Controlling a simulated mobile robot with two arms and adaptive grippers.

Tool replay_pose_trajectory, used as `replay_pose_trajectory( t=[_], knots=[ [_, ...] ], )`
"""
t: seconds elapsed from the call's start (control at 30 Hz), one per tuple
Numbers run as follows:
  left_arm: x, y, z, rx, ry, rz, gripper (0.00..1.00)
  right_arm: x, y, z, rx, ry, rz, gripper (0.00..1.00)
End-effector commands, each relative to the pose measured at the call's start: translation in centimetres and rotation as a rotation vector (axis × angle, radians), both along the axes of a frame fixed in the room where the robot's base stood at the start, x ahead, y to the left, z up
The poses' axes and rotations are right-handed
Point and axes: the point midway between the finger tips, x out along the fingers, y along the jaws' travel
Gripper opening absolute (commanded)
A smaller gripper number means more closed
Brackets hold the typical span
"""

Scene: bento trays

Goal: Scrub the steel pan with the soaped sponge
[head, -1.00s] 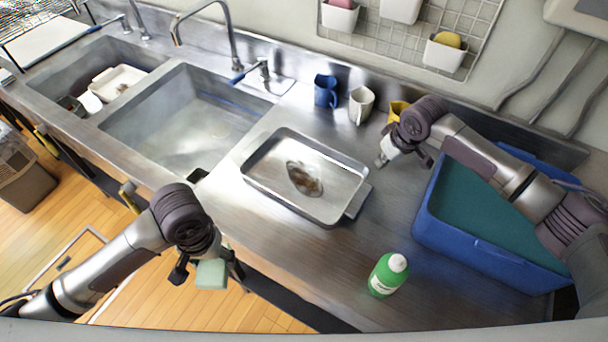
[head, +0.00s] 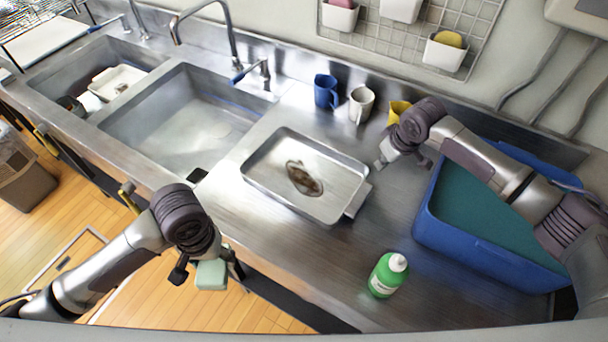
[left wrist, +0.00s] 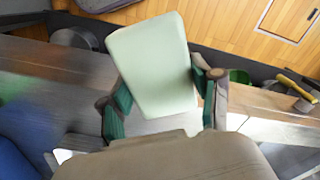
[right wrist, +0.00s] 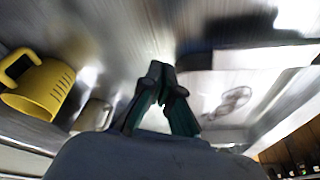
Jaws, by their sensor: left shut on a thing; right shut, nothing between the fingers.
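The steel pan (head: 262,189) lies on the counter right of the sinks, with a brown stain (head: 304,178) in its middle. It also shows in the right wrist view (right wrist: 285,70). My left gripper (head: 207,272) is shut on the pale green sponge (head: 211,275), held in front of the counter's front edge, left of and nearer than the pan. The sponge fills the middle of the left wrist view (left wrist: 153,65); I cannot tell whether soap is on it. My right gripper (head: 383,160) is shut and empty, right of the pan's far corner. It shows in the right wrist view (right wrist: 162,85).
A green bottle with a white cap (head: 388,275) stands near the counter's front. A blue tub (head: 470,250) is at right. Blue (head: 326,91), white (head: 361,104) and yellow (head: 398,111) mugs stand at the back. An empty sink (head: 180,125) lies left of the pan.

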Motion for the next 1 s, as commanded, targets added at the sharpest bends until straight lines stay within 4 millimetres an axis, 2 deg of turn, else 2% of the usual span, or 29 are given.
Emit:
replay_pose_trajectory(
  t=[0.87, 1.0],
  knots=[
    [0.0, 0.0, -0.6, 0.0, 0.0, 0.0, 0.36, 0.0, 0.1, -1.8, 0.001, -0.001, 0.001, 0.0],
    [0.0, 0.0, -0.3, 0.0, 0.0, 0.0, 0.36, 0.0, 0.1, -1.5, 0.001, -0.001, 0.001, 0.0]
  ],
)
